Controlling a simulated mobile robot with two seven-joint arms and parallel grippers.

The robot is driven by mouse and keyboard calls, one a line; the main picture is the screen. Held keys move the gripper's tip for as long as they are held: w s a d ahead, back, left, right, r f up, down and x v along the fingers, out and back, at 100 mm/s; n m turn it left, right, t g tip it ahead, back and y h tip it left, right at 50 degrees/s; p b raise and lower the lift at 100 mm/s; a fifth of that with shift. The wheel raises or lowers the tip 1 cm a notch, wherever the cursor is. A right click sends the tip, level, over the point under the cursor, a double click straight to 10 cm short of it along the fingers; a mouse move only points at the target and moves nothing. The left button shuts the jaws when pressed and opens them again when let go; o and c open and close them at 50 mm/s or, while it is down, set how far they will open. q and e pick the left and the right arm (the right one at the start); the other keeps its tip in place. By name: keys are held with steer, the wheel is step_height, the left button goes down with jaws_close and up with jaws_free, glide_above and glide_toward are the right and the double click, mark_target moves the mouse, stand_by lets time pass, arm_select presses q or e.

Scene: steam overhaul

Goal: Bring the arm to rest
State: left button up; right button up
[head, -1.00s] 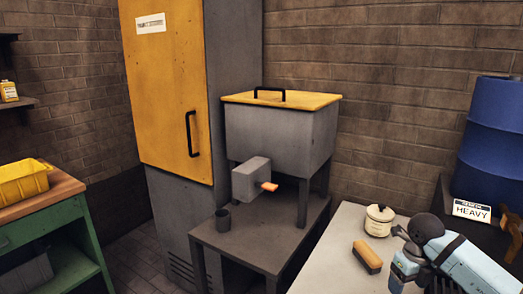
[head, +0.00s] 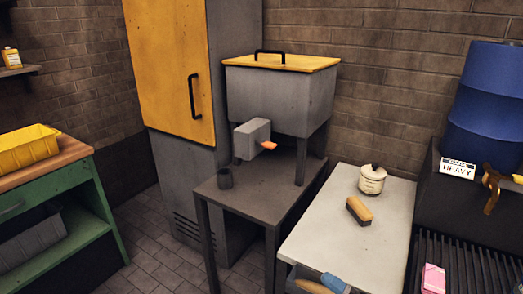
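Neither of my grippers shows in the head view, and no part of my arms can be made out for sure. A wooden-backed brush (head: 359,210) lies on the pale worktable (head: 330,225). A cream lidded pot (head: 372,180) stands just behind the brush. At the table's near edge, a blue item (head: 335,283) and a tan one (head: 311,286) are cut off by the frame's bottom; I cannot tell what they are.
A yellow cabinet (head: 165,75) is behind. At right are a HEAVY sign (head: 457,169), a blue drum (head: 485,100) and a pink item (head: 433,279) on a ribbed surface.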

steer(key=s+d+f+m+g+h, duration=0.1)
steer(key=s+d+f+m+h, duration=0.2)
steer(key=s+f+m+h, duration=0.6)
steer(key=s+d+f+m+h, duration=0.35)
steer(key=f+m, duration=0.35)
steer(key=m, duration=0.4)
arm_select(q)
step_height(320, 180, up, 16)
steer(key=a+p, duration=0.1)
steer(key=p, duration=1.9)
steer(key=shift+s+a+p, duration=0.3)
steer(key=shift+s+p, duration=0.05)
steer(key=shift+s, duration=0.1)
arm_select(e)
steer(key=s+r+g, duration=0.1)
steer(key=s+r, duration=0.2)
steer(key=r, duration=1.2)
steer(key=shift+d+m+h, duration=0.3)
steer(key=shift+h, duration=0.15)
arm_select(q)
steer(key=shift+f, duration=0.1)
